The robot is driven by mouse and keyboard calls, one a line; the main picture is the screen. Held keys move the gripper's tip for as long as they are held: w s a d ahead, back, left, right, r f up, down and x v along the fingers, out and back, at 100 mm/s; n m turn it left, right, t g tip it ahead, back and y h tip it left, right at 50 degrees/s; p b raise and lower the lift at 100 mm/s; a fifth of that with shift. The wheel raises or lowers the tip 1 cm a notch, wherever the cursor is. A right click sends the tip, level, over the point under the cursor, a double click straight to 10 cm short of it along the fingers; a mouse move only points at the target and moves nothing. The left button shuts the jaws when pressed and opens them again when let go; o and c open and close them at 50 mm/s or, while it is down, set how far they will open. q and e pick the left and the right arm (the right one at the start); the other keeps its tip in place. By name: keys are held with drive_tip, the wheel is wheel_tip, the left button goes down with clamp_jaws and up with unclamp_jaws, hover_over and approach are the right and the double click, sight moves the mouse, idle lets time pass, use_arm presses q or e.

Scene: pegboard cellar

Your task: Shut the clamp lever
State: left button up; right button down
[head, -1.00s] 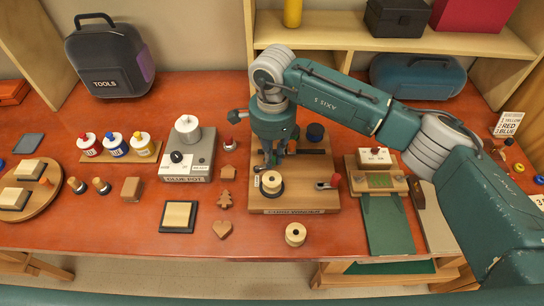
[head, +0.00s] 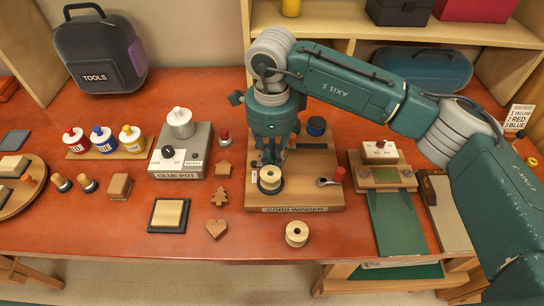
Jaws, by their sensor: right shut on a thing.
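The cord winder (head: 322,197) is a wooden board on the red bench. It carries a pale spool (head: 270,176), a crank with a red knob (head: 339,174) and a dark blue round piece (head: 316,126) at the back. My right gripper (head: 270,158) points down over the board, just behind the spool. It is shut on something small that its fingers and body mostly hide. I cannot make out the clamp lever clearly; a bit of blue shows beside the fingers. My left gripper is not in view.
The glue pot (head: 180,164) stands left of the winder, with a small red-topped piece (head: 224,138) between them. A loose spool (head: 297,233) lies in front. Wooden shapes (head: 219,197) lie front left.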

sight(272, 159)
drive_tip(key=shift+r, duration=0.1)
drive_tip(key=c, duration=1.7)
unclamp_jaws()
drive_tip(key=shift+r, duration=0.1)
wheel_tip(272, 159, up, 12)
drive_tip(key=shift+f, duration=0.1)
